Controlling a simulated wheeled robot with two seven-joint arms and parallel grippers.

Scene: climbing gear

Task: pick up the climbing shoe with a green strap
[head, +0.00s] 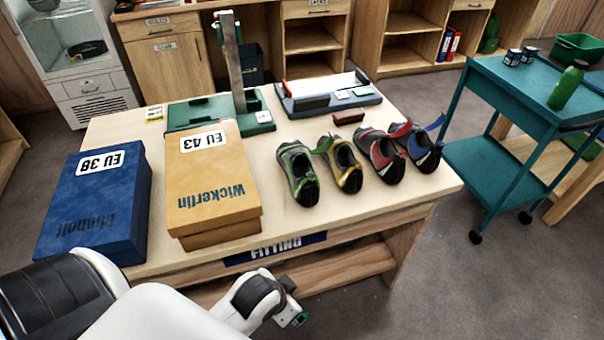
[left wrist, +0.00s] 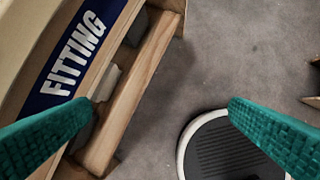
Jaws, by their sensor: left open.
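Several climbing shoes stand in a row on the fitting table (head: 225,250), toes toward me. The leftmost shoe (head: 304,190) is green and grey with green trim. My left gripper (head: 298,318) is in front of the table's near edge, below the shoes. In the left wrist view its green fingers (left wrist: 163,108) are apart, with nothing between them.
Blue (head: 110,215) and orange (head: 210,190) shoe boxes fill the table's left side. A foot-measuring device (head: 235,80) and a tray (head: 330,100) stand behind. A teal cart (head: 490,110) is right of the table. The table's near right corner is clear.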

